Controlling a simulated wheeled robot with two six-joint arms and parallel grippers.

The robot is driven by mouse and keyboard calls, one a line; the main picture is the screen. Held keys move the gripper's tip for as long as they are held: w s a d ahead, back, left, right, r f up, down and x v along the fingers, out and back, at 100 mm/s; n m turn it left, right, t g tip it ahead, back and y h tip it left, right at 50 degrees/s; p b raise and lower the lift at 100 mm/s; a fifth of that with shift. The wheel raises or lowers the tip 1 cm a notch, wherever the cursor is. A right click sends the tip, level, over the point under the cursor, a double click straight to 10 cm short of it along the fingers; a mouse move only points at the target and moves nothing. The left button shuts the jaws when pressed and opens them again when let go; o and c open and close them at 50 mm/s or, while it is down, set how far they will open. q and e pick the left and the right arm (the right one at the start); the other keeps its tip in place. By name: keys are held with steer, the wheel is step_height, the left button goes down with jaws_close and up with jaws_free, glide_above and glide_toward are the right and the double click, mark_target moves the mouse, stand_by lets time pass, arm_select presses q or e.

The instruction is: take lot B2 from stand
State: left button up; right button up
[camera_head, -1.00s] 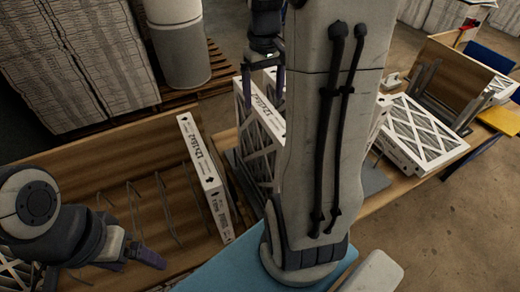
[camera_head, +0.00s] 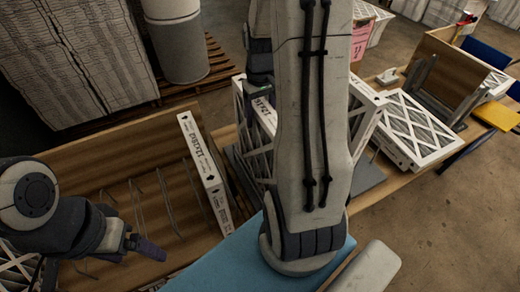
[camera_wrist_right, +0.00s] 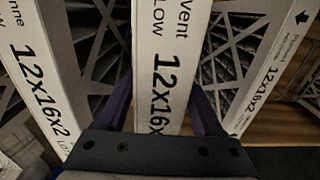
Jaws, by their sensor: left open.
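Several white-edged filter boxes stand upright in a grey stand (camera_head: 367,178) on the bench, partly hidden by my right arm. In the right wrist view, a white box edge printed "12x16x2" (camera_wrist_right: 163,60) lies between the dark fingers of my right gripper (camera_wrist_right: 163,95). I cannot tell whether they press on it. Boxes stand close on both sides, at left (camera_wrist_right: 35,85) and right (camera_wrist_right: 265,85). No lot mark "B2" is readable. My left gripper (camera_head: 148,248) is open and empty at lower left, in front of the wire rack.
A wire rack (camera_head: 168,205) on the wooden bench holds one upright filter box (camera_head: 205,172) at its right end. A filter box (camera_head: 420,128) lies flat at right, beside a wooden panel (camera_head: 455,75). A blue surface (camera_head: 225,268) lies in front.

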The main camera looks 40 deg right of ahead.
jaws_close()
steer(key=shift+r, duration=0.1)
